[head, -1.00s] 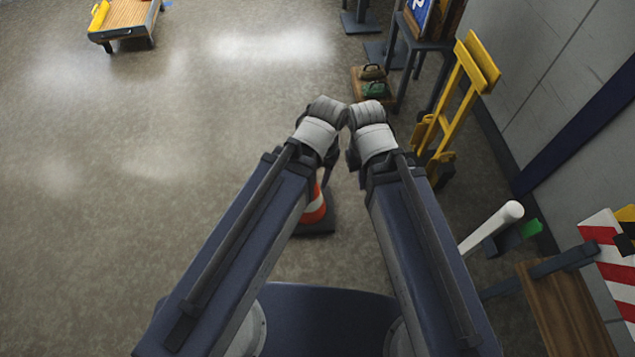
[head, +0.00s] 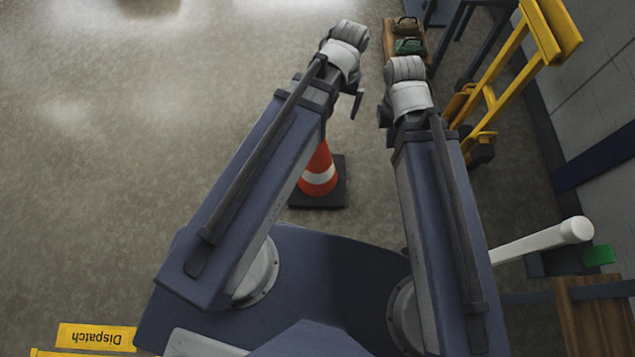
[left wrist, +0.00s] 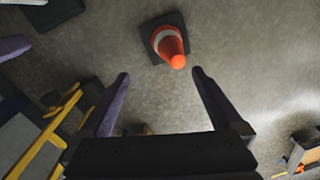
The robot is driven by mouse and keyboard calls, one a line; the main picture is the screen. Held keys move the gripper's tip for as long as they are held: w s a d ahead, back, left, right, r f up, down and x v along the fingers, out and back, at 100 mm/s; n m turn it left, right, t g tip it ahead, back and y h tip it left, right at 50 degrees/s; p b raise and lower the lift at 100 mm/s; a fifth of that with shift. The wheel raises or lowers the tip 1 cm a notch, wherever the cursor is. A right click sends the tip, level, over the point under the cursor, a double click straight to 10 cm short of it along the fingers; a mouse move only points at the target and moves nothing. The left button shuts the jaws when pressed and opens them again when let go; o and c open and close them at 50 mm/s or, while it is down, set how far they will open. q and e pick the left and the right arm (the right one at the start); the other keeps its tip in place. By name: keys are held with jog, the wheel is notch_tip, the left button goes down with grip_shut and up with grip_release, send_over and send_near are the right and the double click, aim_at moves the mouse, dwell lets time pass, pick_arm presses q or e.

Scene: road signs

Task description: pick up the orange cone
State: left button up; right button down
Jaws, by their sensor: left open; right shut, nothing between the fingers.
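The orange cone (head: 319,175) has a white band and a square black base. It stands upright on the floor just beyond my base, its upper part hidden behind my left arm in the head view. In the left wrist view the whole cone (left wrist: 168,45) shows, beyond the fingertips and between their lines. My left gripper (left wrist: 160,76) is open and empty, apart from the cone; in the head view the left gripper (head: 352,103) is mostly hidden by its wrist. My right gripper (head: 386,118) is shut and empty, right of the cone and mostly hidden.
A yellow hand truck (head: 500,85) stands by the right wall. Toolboxes (head: 408,38) sit on a wooden board at the top. A white cylinder (head: 545,240) and wooden surface (head: 596,315) are at lower right. A yellow Dispatch sign (head: 95,337) is at lower left. The left floor is clear.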

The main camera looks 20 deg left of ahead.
pick_arm(q)
jog(key=w+a+f+n+b, duration=0.1)
jog(key=w+a+f+b, duration=0.1)
jog(key=f+b, duration=0.4)
jog(key=w+a+f+n+b, duration=0.2)
jog(key=w+f+b, duration=0.1)
jog(key=f+b, duration=0.3)
jog(key=w+a+f+n+b, duration=0.2)
jog(key=f+b, duration=0.4)
jog(key=f, duration=0.3)
jog(key=shift+w+a+f+h+b, duration=0.3)
jog(key=shift+w+a+h, duration=0.05)
jog(key=shift+w+h, duration=0.1)
jog(key=shift+w+a+f+n+b, duration=0.2)
jog(key=shift+a+f+n+b, duration=0.05)
jog(key=shift+f+n+b, duration=0.15)
jog(key=shift+f+b, duration=1.25)
jog(key=shift+b, duration=0.05)
jog(key=shift+f, duration=0.1)
notch_tip(320, 180, down, 5)
jog(key=b, duration=0.5)
grip_shut()
